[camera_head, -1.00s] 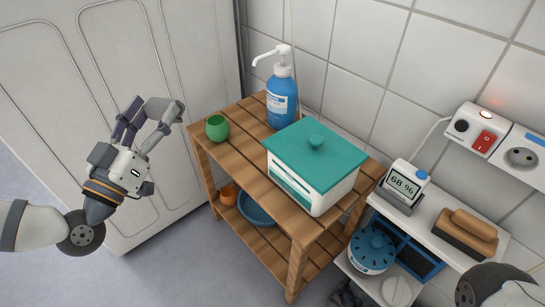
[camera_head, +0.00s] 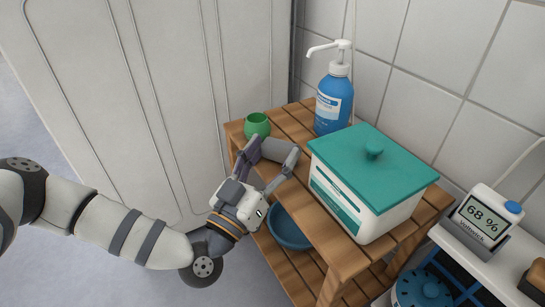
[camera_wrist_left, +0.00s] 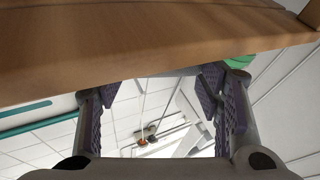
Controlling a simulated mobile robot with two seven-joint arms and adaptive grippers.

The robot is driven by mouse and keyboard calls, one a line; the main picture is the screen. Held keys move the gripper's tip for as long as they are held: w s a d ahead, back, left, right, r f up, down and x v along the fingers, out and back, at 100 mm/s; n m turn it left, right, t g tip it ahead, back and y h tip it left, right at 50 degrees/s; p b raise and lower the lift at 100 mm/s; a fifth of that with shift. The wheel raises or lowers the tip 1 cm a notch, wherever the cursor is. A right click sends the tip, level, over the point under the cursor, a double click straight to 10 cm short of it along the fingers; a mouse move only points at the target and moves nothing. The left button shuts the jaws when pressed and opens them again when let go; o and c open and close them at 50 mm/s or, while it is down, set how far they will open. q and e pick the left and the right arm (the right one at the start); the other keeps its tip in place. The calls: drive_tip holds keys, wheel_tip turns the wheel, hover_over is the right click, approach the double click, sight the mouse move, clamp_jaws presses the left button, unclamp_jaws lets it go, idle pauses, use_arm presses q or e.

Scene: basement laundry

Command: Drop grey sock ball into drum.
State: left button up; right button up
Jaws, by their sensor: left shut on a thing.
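My left gripper (camera_head: 277,153) is in front of the wooden stand's left front edge, at about the height of its top. It is shut on a grey rounded thing, which I take to be the grey sock ball (camera_head: 281,149), between its fingertips. In the left wrist view the two purple-padded fingers (camera_wrist_left: 160,95) stand apart, and a wooden board hides most of what lies at their tips. No drum opening shows in any view. My right gripper is not in view.
The wooden stand (camera_head: 300,218) carries a green cup (camera_head: 257,125), a blue pump bottle (camera_head: 333,103) and a white box with a teal lid (camera_head: 365,185). A blue bowl (camera_head: 289,228) sits on its lower shelf. A large white panel (camera_head: 150,110) stands left. A humidity display (camera_head: 483,217) is at right.

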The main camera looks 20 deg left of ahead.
use_arm(q)
drive_tip(key=shift+f, duration=0.15)
drive_tip(key=o, duration=1.2)
drive_tip(key=shift+c, duration=0.2)
